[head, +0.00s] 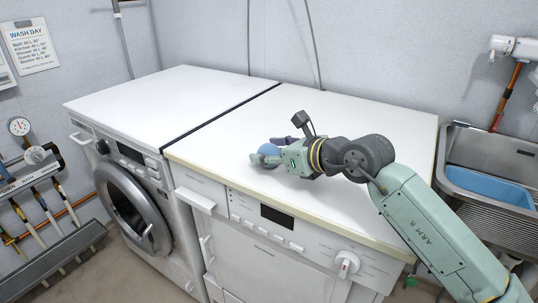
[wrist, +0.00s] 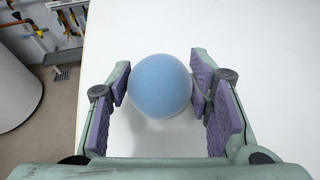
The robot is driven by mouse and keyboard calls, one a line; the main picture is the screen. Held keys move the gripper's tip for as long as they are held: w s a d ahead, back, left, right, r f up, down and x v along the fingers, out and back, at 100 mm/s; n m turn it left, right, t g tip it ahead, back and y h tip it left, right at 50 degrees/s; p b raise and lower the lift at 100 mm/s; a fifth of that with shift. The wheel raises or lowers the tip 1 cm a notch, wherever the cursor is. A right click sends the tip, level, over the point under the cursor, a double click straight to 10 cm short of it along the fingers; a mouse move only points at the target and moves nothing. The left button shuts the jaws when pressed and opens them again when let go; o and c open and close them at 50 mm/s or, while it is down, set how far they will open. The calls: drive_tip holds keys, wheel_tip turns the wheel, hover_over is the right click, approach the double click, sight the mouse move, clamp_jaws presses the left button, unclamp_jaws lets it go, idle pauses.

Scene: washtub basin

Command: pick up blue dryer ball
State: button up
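The blue dryer ball (head: 268,152) rests on or just above the white machine top, near its front left part. In the wrist view the ball (wrist: 160,85) sits between the two purple-padded fingers of my gripper (wrist: 161,80). One finger is on each side, with the pads very close to the ball or touching it. I cannot tell whether they press on it. In the head view my gripper (head: 277,152) reaches in from the right, low over the top, with its fingers around the ball.
A second white machine (head: 160,95) stands on the left, with a dark seam between the tops. A steel sink (head: 490,160) with a blue tub (head: 492,187) is on the right. The white top (head: 375,115) is otherwise clear. Pipes and a gauge (head: 19,126) are at far left.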

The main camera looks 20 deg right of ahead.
drive_tip(key=c, duration=0.6)
